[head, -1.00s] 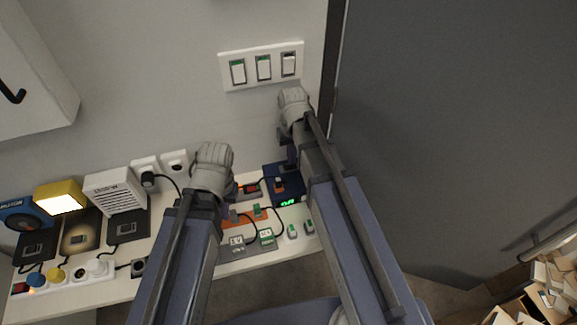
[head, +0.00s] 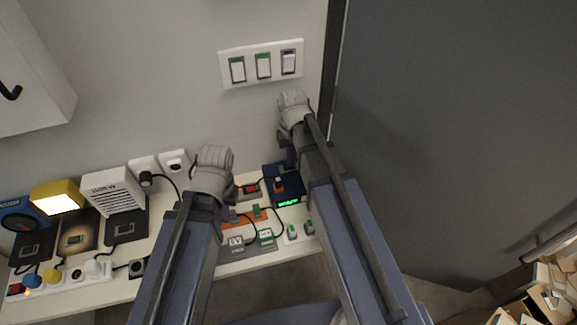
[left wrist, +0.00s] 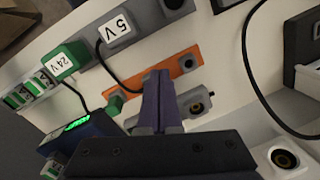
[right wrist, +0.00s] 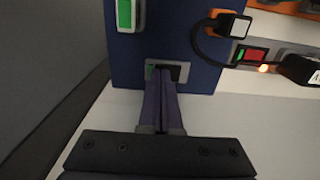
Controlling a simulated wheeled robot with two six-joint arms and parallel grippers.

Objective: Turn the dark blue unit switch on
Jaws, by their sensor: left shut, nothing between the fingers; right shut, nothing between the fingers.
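The dark blue unit (head: 287,190) stands on the shelf by the wall's right end, with a lit green display. My left gripper (left wrist: 158,76) is shut and empty, above the shelf near the orange strip (left wrist: 185,68). The unit's display (left wrist: 76,125) also shows in the left wrist view.
A wall plate (head: 262,64) with three rocker switches is above. A red switch (right wrist: 250,55) with a glowing lamp and cables lie beside the unit. Grey 5V (left wrist: 118,30) and green 24V (left wrist: 62,62) plugs are nearby. A lamp, white box and power strip (head: 62,277) fill the left.

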